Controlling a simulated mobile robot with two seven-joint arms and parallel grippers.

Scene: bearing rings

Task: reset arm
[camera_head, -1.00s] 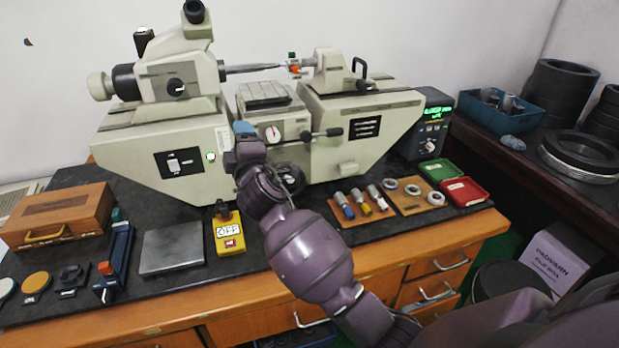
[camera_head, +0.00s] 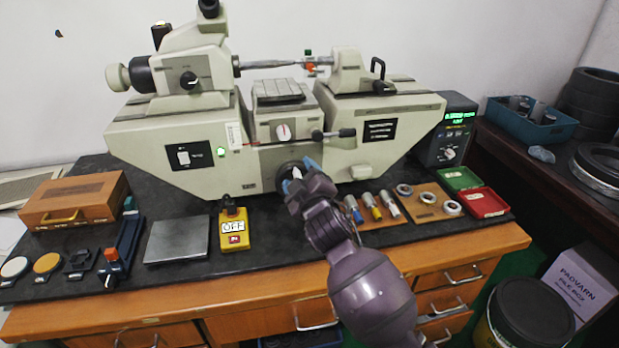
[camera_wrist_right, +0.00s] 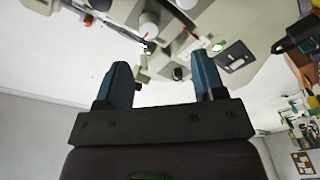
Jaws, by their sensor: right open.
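My right gripper (camera_head: 299,176) is in front of the lower middle of the large cream measuring machine (camera_head: 220,125), near its dark round knob. Its two blue fingers are apart with nothing seen between them; in the right wrist view the gripper (camera_wrist_right: 163,80) also shows open, with the machine beyond it. I cannot tell whether a finger touches the knob. My purple right arm reaches in from the lower right over the bench edge. My left gripper is not in view.
The bench holds a wooden case (camera_head: 75,201), a grey plate (camera_head: 178,240), a yellow switch box (camera_head: 234,230), a board with rings (camera_head: 424,210) and green (camera_head: 459,179) and red (camera_head: 483,203) trays. A digital readout box (camera_head: 447,135) stands right of the machine.

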